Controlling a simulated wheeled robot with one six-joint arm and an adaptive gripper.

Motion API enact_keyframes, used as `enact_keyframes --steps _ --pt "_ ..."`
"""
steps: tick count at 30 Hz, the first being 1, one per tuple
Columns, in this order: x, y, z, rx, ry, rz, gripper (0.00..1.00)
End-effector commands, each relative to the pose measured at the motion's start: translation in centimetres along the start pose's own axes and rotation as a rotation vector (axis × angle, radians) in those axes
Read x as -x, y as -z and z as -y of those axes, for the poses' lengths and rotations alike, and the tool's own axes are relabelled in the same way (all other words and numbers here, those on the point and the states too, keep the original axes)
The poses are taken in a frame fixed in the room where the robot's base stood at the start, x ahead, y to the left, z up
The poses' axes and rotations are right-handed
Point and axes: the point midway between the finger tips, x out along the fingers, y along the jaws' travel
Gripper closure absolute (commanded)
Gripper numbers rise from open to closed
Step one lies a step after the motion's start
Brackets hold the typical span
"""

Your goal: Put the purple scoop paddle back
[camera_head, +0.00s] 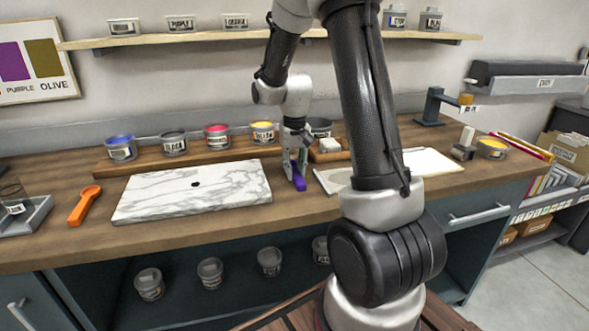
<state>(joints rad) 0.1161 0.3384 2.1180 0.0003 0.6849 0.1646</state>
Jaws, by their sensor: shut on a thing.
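The purple scoop paddle (298,181) shows as a small purple piece low between the fingers of my gripper (295,172). My gripper points down and is shut on it, just right of the marble slab (235,184). Part of the paddle is hidden by the fingers. I cannot tell whether its lower end touches the wooden counter. An orange scoop paddle (84,205) lies on the counter at the left.
Open ink tins, including a blue one (121,148) and a red one (217,136), stand on a wooden rack (199,157) behind the slab. A grey tray (28,222) is at far left. My arm hides part of the counter and a white sheet (433,160).

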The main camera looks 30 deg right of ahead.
Motion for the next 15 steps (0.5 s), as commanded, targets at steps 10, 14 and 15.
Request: enact_keyframes --steps 10,14,15 --pt "-0.12 0.01 0.0 0.0 0.0 -0.001 0.57" --pt "-0.09 0.02 0.0 0.0 0.0 -0.001 0.57" --pt "-0.09 0.02 0.0 0.0 0.0 -0.001 0.57"
